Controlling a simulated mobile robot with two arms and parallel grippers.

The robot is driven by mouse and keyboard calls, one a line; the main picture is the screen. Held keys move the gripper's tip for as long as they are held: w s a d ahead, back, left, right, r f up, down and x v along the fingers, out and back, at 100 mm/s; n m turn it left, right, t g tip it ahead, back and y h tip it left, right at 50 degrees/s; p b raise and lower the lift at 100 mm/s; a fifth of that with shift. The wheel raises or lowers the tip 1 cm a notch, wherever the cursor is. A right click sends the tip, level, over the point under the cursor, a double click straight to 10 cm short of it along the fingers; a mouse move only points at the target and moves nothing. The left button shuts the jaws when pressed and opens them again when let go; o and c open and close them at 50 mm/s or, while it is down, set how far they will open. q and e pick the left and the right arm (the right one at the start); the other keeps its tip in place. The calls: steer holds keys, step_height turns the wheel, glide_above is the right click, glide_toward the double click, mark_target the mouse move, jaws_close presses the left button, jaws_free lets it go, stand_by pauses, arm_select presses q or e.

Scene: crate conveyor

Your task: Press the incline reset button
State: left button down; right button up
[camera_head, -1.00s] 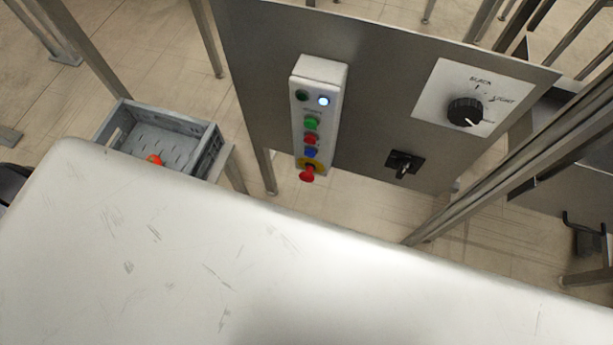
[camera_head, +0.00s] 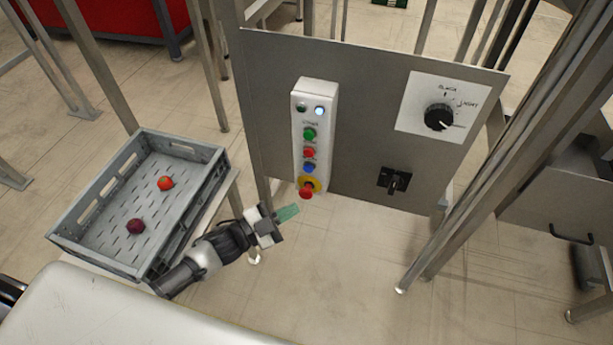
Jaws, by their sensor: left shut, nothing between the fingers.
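A white control box (camera_head: 315,125) is mounted upright on the grey metal panel. Down its front are a green button (camera_head: 310,135), a red button (camera_head: 309,153), a blue button (camera_head: 309,168) and a red mushroom button (camera_head: 306,189) on a yellow base. The labels are too small to read, so I cannot tell which is the incline reset. At its top, one lamp is dark and one lamp (camera_head: 319,111) glows bluish white. My left gripper (camera_head: 288,213) is shut and empty, with greenish fingertips, below and left of the mushroom button in the picture. My right gripper is not in view.
A grey crate (camera_head: 88,172) at the left holds a red-orange fruit (camera_head: 166,183) and a dark red one (camera_head: 136,226). The metal panel (camera_head: 365,85) also carries a black dial (camera_head: 439,117) and a black rotary switch (camera_head: 395,180). Metal posts stand at the right.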

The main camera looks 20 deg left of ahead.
mark_target(308, 169)
arm_select(q)
steer(key=shift+w+f, duration=0.1)
steer(key=shift+w, duration=0.05)
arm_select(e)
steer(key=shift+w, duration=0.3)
arm_select(q)
steer(key=w+b, duration=0.4)
steer(key=w, duration=0.4)
steer(key=shift+w, duration=0.35)
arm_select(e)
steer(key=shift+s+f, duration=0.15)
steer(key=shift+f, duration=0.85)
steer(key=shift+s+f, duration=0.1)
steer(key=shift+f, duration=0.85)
arm_select(q)
steer(key=shift+w+d, duration=0.1)
steer(key=shift+w, duration=0.35)
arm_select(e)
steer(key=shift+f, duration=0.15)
